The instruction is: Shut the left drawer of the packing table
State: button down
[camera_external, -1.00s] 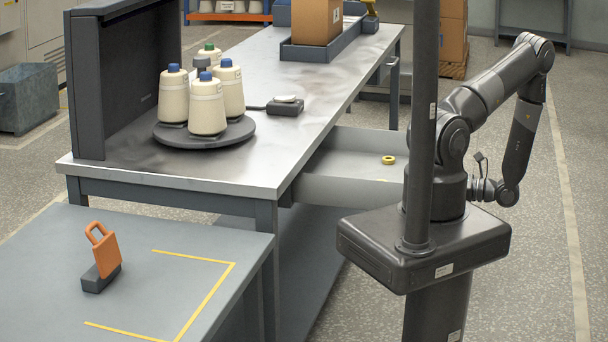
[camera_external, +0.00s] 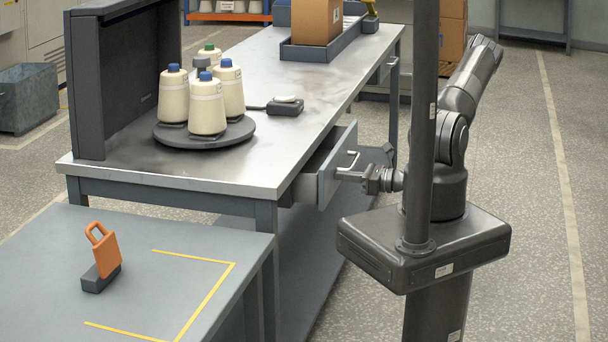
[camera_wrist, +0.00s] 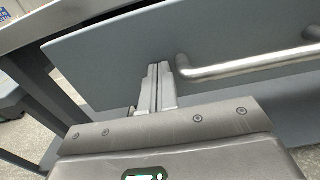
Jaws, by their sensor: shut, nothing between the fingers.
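The drawer (camera_external: 336,168) of the packing table (camera_external: 300,120) stands partly out, a short way from the table's side. Its grey front panel also shows in the wrist view (camera_wrist: 110,60), with a silver bar handle (camera_wrist: 240,66). My gripper (camera_external: 342,173) is shut and empty, its fingers pointing at the front panel near the handle. In the wrist view my closed fingertips (camera_wrist: 159,68) lie against or very close to the panel, left of the bar; contact cannot be told for sure. Most of the drawer's inside is hidden.
A second handle (camera_external: 386,70) shows farther along the table's side. Thread cones (camera_external: 207,105) stand on a round dark tray (camera_external: 175,137) on the tabletop. A side table (camera_external: 150,300) with an orange padlock-shaped object (camera_external: 104,252) is at the front left. Floor is clear at the right.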

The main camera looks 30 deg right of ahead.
jog(key=x, duration=0.8)
jog(key=v, duration=1.4)
jog(key=shift+s+d, duration=0.25)
